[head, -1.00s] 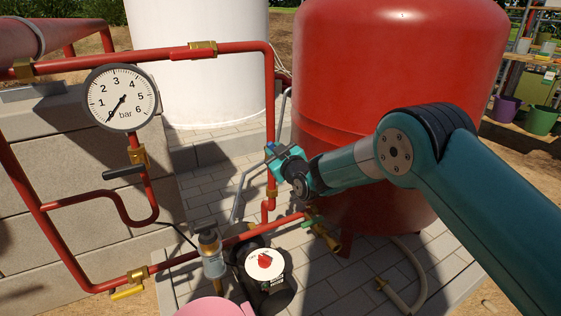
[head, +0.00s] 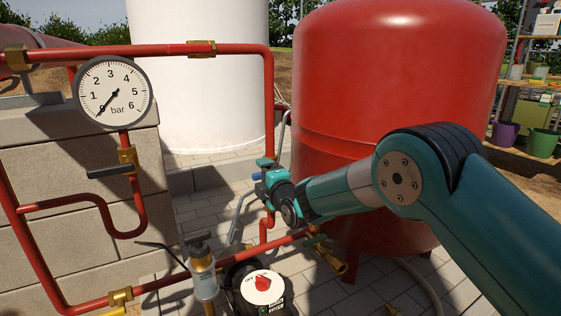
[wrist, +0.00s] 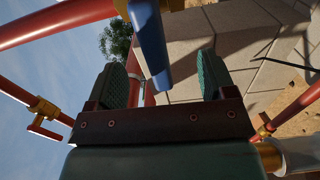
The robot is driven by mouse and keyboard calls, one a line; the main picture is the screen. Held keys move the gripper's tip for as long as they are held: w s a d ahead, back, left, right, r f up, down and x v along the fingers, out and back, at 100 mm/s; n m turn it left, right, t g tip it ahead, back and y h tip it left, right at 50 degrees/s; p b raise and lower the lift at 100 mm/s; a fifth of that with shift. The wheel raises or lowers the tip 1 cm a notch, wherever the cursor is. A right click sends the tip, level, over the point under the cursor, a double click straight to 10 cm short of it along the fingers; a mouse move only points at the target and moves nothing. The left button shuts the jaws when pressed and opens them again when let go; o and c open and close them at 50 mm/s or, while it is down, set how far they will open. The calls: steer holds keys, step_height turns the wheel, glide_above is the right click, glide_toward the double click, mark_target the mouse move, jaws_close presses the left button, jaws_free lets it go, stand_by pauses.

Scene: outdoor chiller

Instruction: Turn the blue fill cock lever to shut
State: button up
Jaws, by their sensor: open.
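The blue fill cock lever (wrist: 150,42) hangs down from the top of the wrist view, with brass (wrist: 172,4) beside its upper end. My gripper (wrist: 162,68) is open, with one dark green finger on each side of the lever. Gaps show between the lever and both fingers. In the head view my gripper (head: 264,172) is at the upright red pipe in front of the red tank. A small blue piece (head: 256,177) shows at its jaws; the rest of the cock is hidden behind the gripper there.
A pressure gauge (head: 112,91) and a black-handled valve (head: 110,171) are on the left pipework. A pump (head: 262,289) stands low in front. A brass cock (head: 330,260) with a green handle sits below my arm. The red tank (head: 390,90) stands close behind the arm.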

steer(key=v, duration=0.7)
stand_by(0.4)
